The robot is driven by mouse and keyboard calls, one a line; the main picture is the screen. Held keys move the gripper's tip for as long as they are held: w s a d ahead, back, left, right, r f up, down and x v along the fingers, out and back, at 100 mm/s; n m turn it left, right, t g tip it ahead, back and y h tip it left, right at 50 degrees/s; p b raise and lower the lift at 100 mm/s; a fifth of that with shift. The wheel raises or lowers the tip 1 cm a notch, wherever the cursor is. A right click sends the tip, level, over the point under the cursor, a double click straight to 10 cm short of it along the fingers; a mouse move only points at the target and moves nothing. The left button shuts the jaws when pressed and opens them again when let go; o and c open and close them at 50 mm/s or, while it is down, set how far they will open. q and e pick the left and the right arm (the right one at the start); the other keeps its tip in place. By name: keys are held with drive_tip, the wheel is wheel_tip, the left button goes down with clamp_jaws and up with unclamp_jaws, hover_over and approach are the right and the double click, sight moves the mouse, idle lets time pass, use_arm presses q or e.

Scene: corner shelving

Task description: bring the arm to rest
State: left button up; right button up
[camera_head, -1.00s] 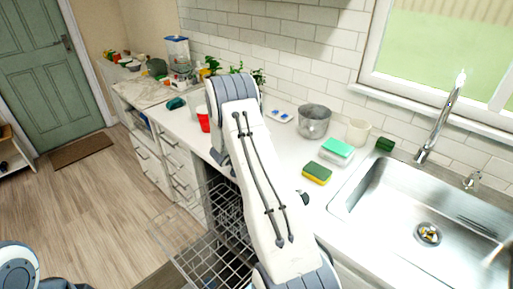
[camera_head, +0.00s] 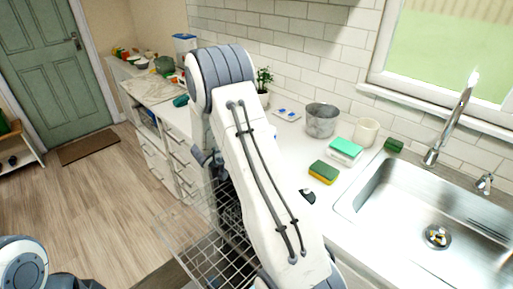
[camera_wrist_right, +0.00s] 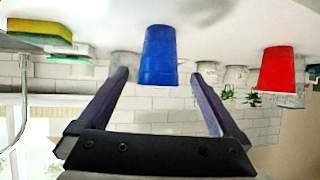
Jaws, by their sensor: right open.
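My right arm (camera_head: 265,170) fills the middle of the head view and hides its own gripper there. The right wrist view is upside down. In it my right gripper (camera_wrist_right: 160,76) is open, its two dark fingers pointing toward a blue cup (camera_wrist_right: 158,55) on the white counter. The cup shows in the gap between the fingertips, with space at each side; it stands apart from them. Part of my left arm (camera_head: 22,265) shows at the lower left of the head view; its gripper is out of frame.
A red cup (camera_wrist_right: 278,68) stands to the right in the wrist view. A metal pot (camera_head: 321,120), a sponge (camera_head: 324,172) and the sink (camera_head: 430,215) lie right of my arm. An open wire dishwasher rack (camera_head: 205,245) is below it.

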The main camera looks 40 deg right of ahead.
drive_tip(key=shift+v, duration=0.8)
drive_tip(key=w+a+r+n+t+y, duration=0.15)
drive_tip(key=a+n+y, duration=0.25)
drive_tip(key=a, duration=0.5)
drive_tip(key=a+r+n+t+y, duration=0.1)
drive_tip(key=a+n+t+y, duration=0.3)
drive_tip(key=a, duration=0.5)
drive_tip(key=s+a+f+n+g+y, duration=0.1)
drive_tip(key=s+a+n+g+y, duration=0.2)
drive_tip(key=s, duration=0.6)
drive_tip(key=s+a+n+g+y, duration=0.1)
drive_tip(key=s+a+n+g, duration=0.35)
drive_tip(key=s, duration=0.55)
drive_tip(key=s+a+r+n, duration=0.2)
drive_tip(key=s+a, duration=0.1)
drive_tip(key=a, duration=0.5)
drive_tip(key=shift+r+n, duration=0.15)
drive_tip(key=shift+n, duration=0.2)
drive_tip(key=s+a+r+n, duration=0.1)
drive_tip(key=s+a, duration=0.1)
drive_tip(key=s, duration=0.1)
drive_tip(key=s+a+r+n+g, duration=0.1)
drive_tip(key=s+a, duration=0.1)
drive_tip(key=s, duration=0.1)
drive_tip(key=s+a+r+n, duration=0.1)
drive_tip(key=s+a+n, duration=0.1)
drive_tip(key=s, duration=0.1)
drive_tip(key=shift+s+r+g+y, duration=0.1)
drive_tip(key=shift+s+g+y, duration=0.2)
drive_tip(key=shift+c, duration=0.3)
